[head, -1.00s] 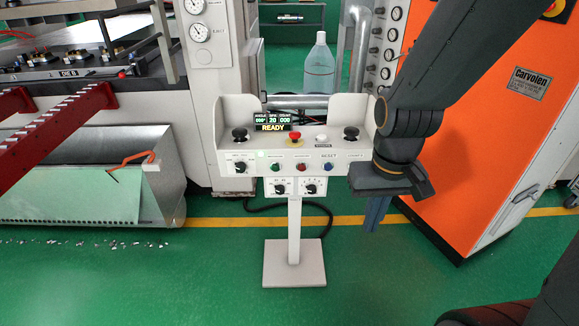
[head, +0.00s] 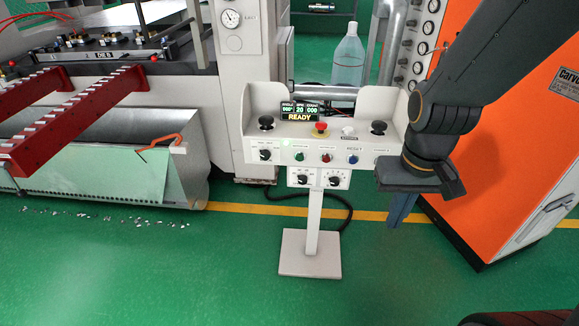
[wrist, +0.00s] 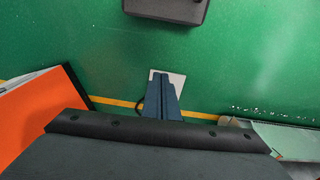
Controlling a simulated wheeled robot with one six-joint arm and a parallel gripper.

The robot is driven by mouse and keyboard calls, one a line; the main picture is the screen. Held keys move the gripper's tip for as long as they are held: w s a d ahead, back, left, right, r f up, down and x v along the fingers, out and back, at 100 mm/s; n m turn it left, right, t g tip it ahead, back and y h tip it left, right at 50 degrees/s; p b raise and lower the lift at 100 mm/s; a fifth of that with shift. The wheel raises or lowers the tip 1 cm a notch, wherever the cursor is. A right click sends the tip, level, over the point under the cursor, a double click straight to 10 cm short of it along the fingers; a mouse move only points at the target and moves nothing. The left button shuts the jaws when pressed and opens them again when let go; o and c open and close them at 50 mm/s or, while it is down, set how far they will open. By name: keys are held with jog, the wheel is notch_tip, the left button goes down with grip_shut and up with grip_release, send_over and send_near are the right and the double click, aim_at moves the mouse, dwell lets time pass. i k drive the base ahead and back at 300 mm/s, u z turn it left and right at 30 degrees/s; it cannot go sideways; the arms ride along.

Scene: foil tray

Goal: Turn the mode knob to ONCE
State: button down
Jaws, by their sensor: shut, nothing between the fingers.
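The control console (head: 262,172) stands on a post, its front bearing several small black knobs. One black knob (head: 265,155) is at the upper left of the front. Two more, a left lower knob (head: 302,180) and a right lower knob (head: 334,181), sit on small plates below. Their labels are too small to read, so I cannot tell which is the mode knob. The display (head: 299,111) reads READY. My gripper (head: 396,222) is shut and empty, pointing down right of the console, apart from the knobs. Its blue fingers (wrist: 161,80) are together in the wrist view.
A red mushroom button (head: 320,129) and two black joysticks (head: 266,123) are on the console top. A clear bottle (head: 348,58) stands behind. An orange cabinet (head: 470,180) is close on the right. The console's base plate (head: 310,254) rests on open green floor.

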aim_at(265, 154)
jog(key=u, duration=2.35)
jog(key=k, duration=0.85)
jog(key=z, duration=1.2)
jog(key=i, duration=0.55)
